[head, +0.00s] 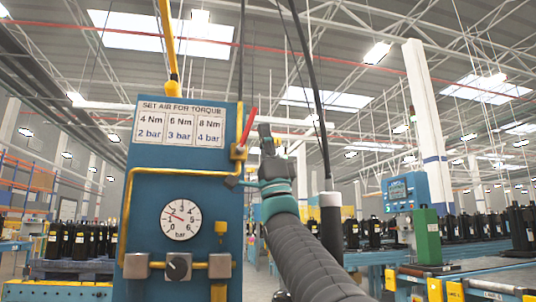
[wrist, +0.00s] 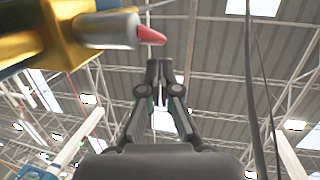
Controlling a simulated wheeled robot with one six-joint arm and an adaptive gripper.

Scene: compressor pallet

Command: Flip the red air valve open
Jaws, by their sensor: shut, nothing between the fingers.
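The red air valve handle (head: 249,126) stands up, tilted slightly right, from a yellow valve body (head: 238,152) on the right edge of the blue panel (head: 180,190). In the wrist view the red handle (wrist: 150,36) shows at the top, beside a silver cylinder (wrist: 108,30) and a blurred yellow part. My gripper (head: 266,131) is just right of the handle in the head view. Its fingers are together and empty in the wrist view (wrist: 158,72), with the handle beyond the tips. I cannot tell whether they touch it.
The panel bears a torque chart (head: 178,126), a pressure gauge (head: 181,219) with its needle near the upper left, and a black knob (head: 178,267). Yellow pipes run along it. A dark hose (head: 318,100) hangs right of my gripper. Conveyors with black units stand at right.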

